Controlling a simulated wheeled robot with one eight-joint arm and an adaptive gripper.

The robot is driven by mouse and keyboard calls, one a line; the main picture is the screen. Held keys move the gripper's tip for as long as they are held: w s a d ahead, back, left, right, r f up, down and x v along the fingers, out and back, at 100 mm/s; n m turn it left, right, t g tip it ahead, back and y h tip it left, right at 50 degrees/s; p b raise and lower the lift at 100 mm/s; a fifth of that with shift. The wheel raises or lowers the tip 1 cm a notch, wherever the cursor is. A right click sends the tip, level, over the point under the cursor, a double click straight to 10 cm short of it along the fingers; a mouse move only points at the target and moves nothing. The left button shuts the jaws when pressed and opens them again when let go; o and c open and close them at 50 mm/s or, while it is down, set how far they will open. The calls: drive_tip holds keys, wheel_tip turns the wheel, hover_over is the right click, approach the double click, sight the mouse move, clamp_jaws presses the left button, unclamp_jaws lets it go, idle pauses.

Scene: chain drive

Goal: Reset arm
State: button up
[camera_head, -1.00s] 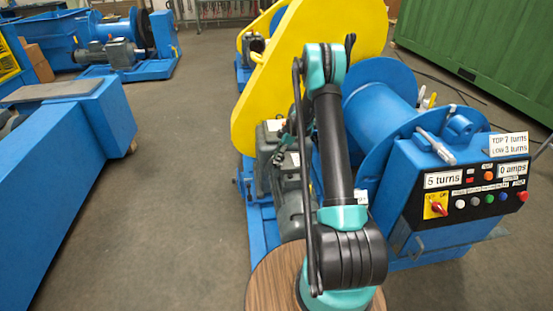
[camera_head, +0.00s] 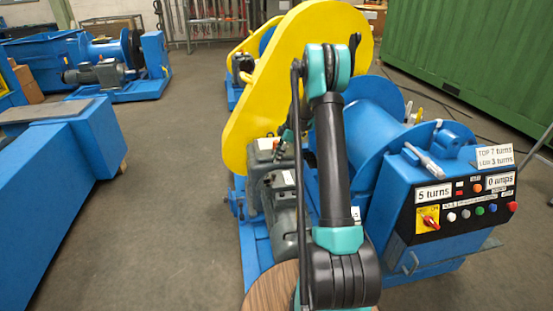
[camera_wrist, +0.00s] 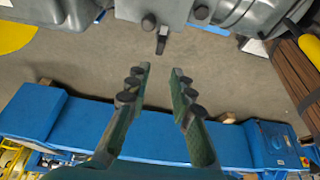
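My gripper (camera_wrist: 161,69) is in the wrist view, its two dark green fingers apart with a clear gap and nothing between them. The grey concrete floor (camera_wrist: 90,75) shows beyond its tips. In the head view my black and teal arm rises in the centre in front of the machine, and my gripper is largely hidden behind it. The machine has a yellow chain guard (camera_head: 245,110), a grey motor (camera_head: 283,205), a blue drum (camera_head: 372,135) and a control panel (camera_head: 455,212) with signs reading "5 turns" and "0 amps".
A long blue beam (camera_head: 60,185) stands at the left, and it seems to cross the lower wrist view (camera_wrist: 165,135). A green container (camera_head: 470,60) is at the back right. Another blue machine (camera_head: 115,75) stands at the back left. The floor (camera_head: 165,190) between is clear.

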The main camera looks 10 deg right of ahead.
drive_tip(key=s+a+r+m+t+h, duration=0.1)
drive_tip(key=s+r+m, duration=0.4)
drive_tip(key=s, duration=0.5)
drive_tip(key=s+a+r+m+t+h, duration=0.1)
drive_tip(key=s+r+m, duration=0.45)
drive_tip(key=s, duration=0.55)
drive_tip(key=s+d+f+m+t+h, duration=0.1)
drive_tip(key=s+m, duration=0.6)
drive_tip(key=s, duration=1.4)
drive_tip(key=shift+f+m+t+h, duration=0.35)
drive_tip(key=shift+f+t+h, duration=0.3)
drive_tip(key=shift+f, duration=0.3)
